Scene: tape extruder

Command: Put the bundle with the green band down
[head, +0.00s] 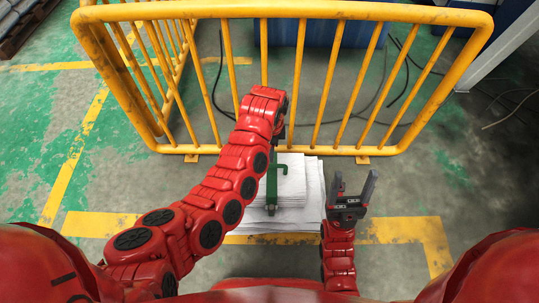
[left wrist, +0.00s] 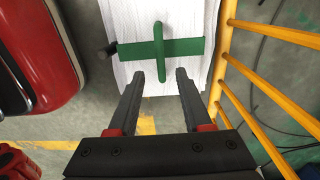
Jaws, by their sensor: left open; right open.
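The bundle is a stack of white sheets (head: 293,186) with a green band (head: 271,188) across it and a raised green loop on top. It lies low, apparently on other white sheets (head: 316,198) on the floor. In the left wrist view the green band (left wrist: 186,47) crosses the white bundle (left wrist: 193,20), with a small dark piece at its left end. My arm hides part of the bundle in the head view. My right gripper (head: 355,186) is open and empty, right of the bundle.
A yellow railing (head: 322,148) stands close behind the bundle and turns along the left side. Cables (head: 405,75) lie on the floor beyond it. Yellow floor lines (head: 405,229) run around the bundle.

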